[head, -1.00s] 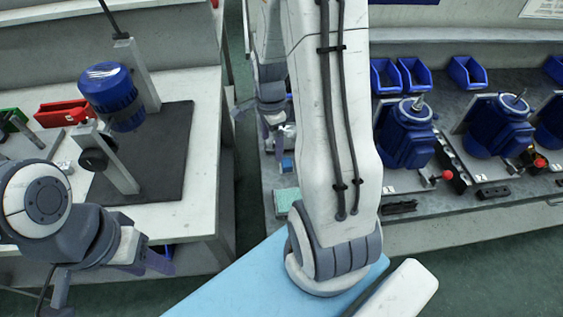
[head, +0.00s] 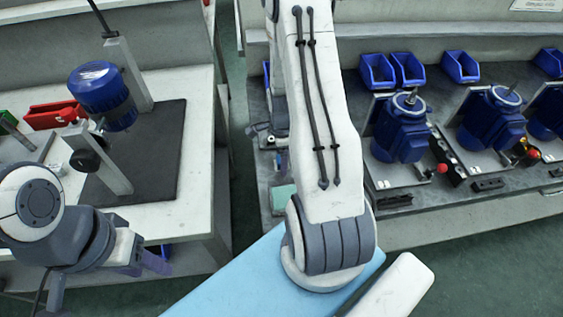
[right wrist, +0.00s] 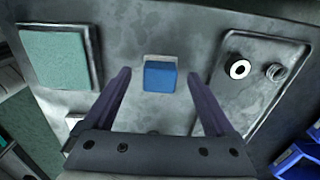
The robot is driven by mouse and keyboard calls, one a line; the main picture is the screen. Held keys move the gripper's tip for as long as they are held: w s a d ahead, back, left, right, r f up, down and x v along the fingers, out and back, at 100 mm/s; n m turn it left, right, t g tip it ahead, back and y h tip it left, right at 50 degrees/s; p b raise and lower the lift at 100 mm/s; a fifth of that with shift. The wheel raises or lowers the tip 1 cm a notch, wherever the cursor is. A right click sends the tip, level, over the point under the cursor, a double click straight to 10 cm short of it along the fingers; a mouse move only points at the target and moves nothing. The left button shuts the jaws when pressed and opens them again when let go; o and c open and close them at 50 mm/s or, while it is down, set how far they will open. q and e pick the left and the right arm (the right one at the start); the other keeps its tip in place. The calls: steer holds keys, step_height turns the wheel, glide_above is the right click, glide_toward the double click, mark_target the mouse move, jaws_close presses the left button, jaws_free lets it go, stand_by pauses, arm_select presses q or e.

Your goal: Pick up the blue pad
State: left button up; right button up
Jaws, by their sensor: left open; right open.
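The blue pad (right wrist: 160,77) is a small blue block on a pale base on the grey bench top, in the middle of the right wrist view. My right gripper (right wrist: 158,76) is open, its two purple fingers on either side of the pad in the picture, with gaps to both. I cannot tell how high above it they are. In the head view my right arm hides the pad and most of that gripper. My left gripper (head: 150,262) is open and empty, low beside the left table.
A teal pad (right wrist: 57,55) lies left of the blue pad. Blue motors (head: 400,128) and blue bins (head: 377,71) stand along the right bench.

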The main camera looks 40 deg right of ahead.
steer(key=shift+f, duration=0.45)
steer(key=shift+c, duration=0.3)
jaws_close()
steer(key=shift+r, duration=0.1)
steer(key=shift+r, duration=0.5)
steer(key=r, duration=0.2)
steer(key=s+r, duration=0.1)
steer(key=shift+s+d+r, duration=0.1)
steer(key=shift+d+r, duration=0.3)
steer(key=s+d+r, duration=0.4)
steer(key=s+r, duration=0.2)
steer(key=s, duration=0.3)
steer(key=shift+d, duration=0.3)
